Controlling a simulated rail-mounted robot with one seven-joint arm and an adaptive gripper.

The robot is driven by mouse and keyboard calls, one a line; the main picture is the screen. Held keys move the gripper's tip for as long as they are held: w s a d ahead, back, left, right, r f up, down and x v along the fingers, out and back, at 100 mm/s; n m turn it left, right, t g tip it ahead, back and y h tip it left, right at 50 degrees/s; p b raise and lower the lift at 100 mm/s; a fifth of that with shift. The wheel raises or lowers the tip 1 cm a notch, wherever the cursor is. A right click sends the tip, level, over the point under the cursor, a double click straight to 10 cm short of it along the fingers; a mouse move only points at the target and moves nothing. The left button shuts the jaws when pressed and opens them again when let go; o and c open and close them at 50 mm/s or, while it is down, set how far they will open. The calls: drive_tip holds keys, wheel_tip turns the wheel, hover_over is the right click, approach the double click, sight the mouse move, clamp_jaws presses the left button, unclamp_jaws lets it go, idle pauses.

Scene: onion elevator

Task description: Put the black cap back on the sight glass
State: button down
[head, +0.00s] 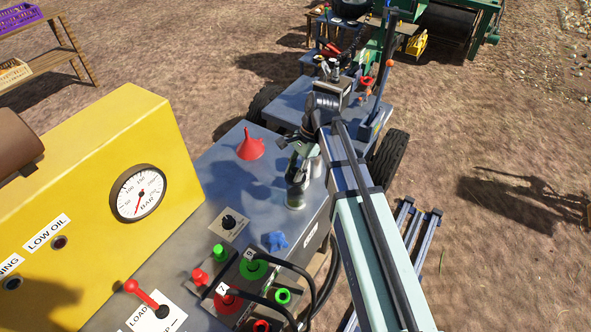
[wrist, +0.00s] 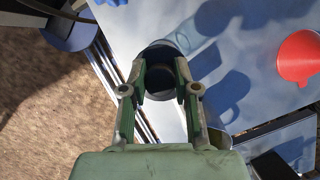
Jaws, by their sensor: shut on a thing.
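My gripper (head: 300,158) is over the grey deck of the machine, its fingers pointing down. In the wrist view my gripper (wrist: 162,72) is shut on a dark round thing, which I take for the black cap (wrist: 160,82). The sight glass (head: 296,191) looks like a short upright dark-green cylinder with a pale base, directly below the fingers in the head view. The fingers hide its top and most of the cap. I cannot tell whether the cap touches the glass.
A red funnel (head: 250,147) stands on the deck left of my gripper; it also shows in the wrist view (wrist: 297,57). The yellow gauge panel (head: 95,190) rises at left.

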drive_tip(key=shift+c, duration=1.9)
unclamp_jaws()
drive_tip(key=shift+r+p, duration=2)
drive_tip(key=shift+r, duration=1.5)
